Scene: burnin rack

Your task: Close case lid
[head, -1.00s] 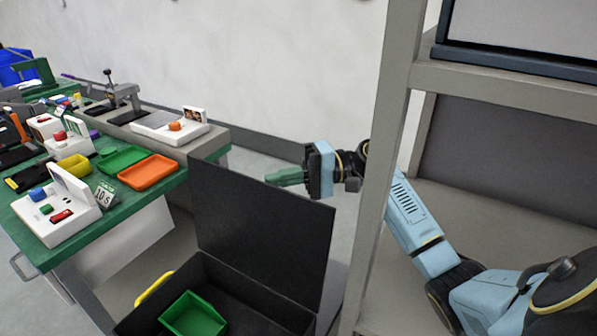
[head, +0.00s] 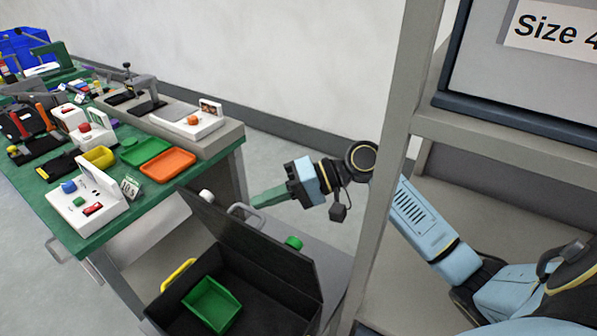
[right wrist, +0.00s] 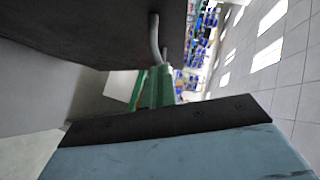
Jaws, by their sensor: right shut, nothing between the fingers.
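The black case (head: 262,300) stands open at the bottom of the head view. Its lid (head: 250,240) is raised and tilted, and its inner face looks strongly foreshortened. A grey handle (head: 240,211) shows beyond the lid's upper edge. My right gripper (head: 254,202) is shut and empty, its green fingers beside the handle and behind the lid. In the right wrist view, the green fingers (right wrist: 160,90) point toward a dark panel, likely the lid (right wrist: 100,40), with a grey handle (right wrist: 155,38). Whether they touch the lid is unclear. My left gripper is out of view.
A cluttered green workbench (head: 90,245) stands at left. A grey rack post (head: 385,170) stands close to my right arm. Floor beyond the case is clear.

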